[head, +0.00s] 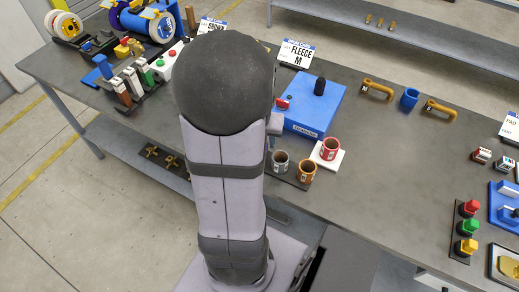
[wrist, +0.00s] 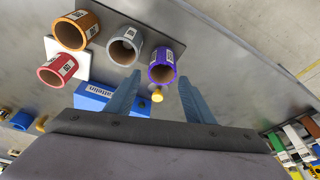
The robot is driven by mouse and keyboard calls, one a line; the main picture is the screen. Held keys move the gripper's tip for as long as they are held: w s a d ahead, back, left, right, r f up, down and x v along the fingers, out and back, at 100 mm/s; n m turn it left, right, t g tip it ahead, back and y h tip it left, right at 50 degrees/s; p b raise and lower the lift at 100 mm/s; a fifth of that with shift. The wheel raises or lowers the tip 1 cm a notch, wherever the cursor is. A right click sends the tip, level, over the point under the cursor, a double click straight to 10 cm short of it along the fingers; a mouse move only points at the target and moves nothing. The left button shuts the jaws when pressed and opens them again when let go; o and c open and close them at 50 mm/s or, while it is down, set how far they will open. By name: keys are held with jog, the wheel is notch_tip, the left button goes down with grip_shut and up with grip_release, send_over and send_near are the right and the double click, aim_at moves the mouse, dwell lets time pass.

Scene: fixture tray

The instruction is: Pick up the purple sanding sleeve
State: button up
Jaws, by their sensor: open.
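In the wrist view the purple sanding sleeve (wrist: 154,74) is a short hollow ring with a white label on its side. It stands at the right end of a row, beside the grey sleeve (wrist: 118,50). My gripper (wrist: 158,78) is open, with one finger on either side of the purple sleeve in this picture. I see gaps between the fingers and the sleeve; whether the fingertips reach down to its height I cannot tell. In the head view my arm hides the purple sleeve and my gripper.
An orange sleeve (head: 306,178) stands by the grey one on a dark plate. A red sleeve (head: 330,154) sits on a white square (head: 327,164). A blue block (head: 300,100) with a black post (head: 320,87) lies behind them. Bare table shows to the right.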

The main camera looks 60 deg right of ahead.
jog(key=shift+p+x, duration=0.45)
jog(key=shift+x, duration=3.15)
jog(key=shift+w+a, duration=0.2)
jog(key=shift+c, duration=0.5)
jog(key=c, duration=0.5)
